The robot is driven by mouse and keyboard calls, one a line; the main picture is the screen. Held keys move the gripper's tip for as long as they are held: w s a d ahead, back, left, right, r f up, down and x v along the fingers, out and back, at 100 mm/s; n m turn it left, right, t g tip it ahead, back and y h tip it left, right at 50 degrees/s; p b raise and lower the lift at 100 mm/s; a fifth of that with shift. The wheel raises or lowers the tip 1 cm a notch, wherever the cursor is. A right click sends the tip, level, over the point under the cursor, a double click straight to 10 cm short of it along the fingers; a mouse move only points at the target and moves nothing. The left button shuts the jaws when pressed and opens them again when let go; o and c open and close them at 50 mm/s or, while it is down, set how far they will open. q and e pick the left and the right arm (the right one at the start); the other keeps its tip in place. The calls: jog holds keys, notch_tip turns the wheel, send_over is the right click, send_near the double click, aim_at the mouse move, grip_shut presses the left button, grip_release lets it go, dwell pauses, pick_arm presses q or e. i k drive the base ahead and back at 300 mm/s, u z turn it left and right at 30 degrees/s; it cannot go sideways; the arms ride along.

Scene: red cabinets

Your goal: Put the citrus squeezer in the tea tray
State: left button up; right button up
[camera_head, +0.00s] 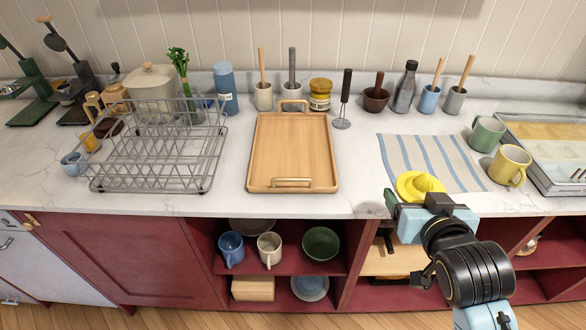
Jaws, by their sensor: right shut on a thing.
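The yellow citrus squeezer (420,184) is at the front edge of the counter, over the lower part of a striped cloth. My right gripper (407,203) comes from the front right and is shut on the squeezer; its fingertips are partly hidden. I cannot tell whether the squeezer touches the cloth or is lifted. The wooden tea tray (290,150) with brass handles lies on the counter to the left of the squeezer, and it is empty. My left gripper is not in view.
A wire dish rack (160,150) stands left of the tray. A hand whisk (344,100) stands between the tray and the striped cloth (430,155). Yellow (510,164) and green (487,133) mugs are at the right. Jars and utensil cups line the back wall.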

aim_at(293, 128)
jog(key=u, duration=0.95)
jog(key=i, duration=0.65)
